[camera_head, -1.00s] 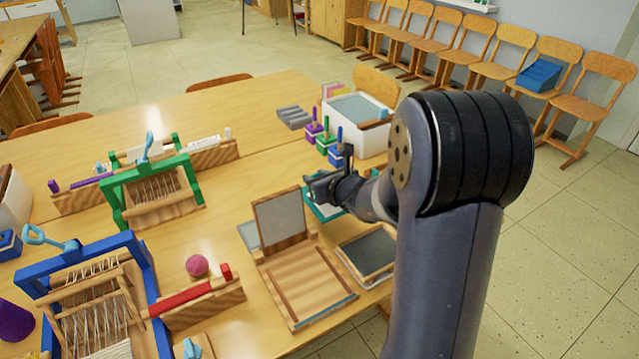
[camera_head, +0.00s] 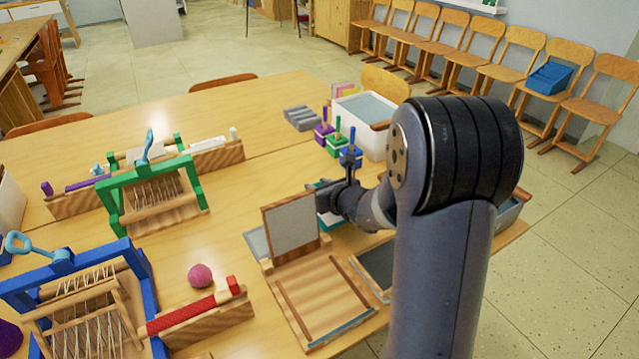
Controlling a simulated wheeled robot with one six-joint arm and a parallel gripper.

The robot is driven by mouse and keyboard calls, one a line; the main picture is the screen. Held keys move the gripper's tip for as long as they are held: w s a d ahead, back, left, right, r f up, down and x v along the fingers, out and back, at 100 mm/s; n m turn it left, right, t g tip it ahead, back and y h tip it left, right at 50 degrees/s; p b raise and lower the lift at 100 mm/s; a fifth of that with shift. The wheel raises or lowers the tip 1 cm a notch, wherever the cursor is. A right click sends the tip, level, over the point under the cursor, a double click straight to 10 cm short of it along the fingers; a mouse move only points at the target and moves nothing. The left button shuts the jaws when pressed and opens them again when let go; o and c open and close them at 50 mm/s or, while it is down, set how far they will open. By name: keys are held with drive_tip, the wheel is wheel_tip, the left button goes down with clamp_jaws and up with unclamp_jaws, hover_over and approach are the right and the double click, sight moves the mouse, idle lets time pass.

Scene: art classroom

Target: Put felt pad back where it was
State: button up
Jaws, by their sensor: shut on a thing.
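My gripper (camera_head: 328,201) is over the table beside the right edge of the upright pale panel (camera_head: 292,226) of a wooden press. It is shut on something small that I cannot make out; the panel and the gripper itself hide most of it. I cannot tell by sight whether this is the felt pad. A teal-edged tray (camera_head: 327,218) is partly visible behind and below the gripper. A flat grey sheet (camera_head: 257,245) lies on the table behind the press, partly covered by the panel.
The press base (camera_head: 320,297) stands in front of the gripper, a dark framed screen (camera_head: 378,266) to its right. Behind are colored peg blocks (camera_head: 336,142), grey blocks (camera_head: 302,117) and a white bin (camera_head: 366,128). Looms (camera_head: 152,190) stand left. The table middle (camera_head: 235,185) is fairly clear.

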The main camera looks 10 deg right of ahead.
sight(341, 222)
drive_tip(key=shift+f, duration=0.7)
drive_tip(key=shift+f+b, duration=0.65)
drive_tip(key=shift+b, duration=0.35)
drive_tip(key=o, duration=1.1)
drive_tip(key=shift+r, duration=0.1)
drive_tip(key=p+v, duration=0.1)
drive_tip(key=v, duration=1)
drive_tip(key=shift+p, duration=0.35)
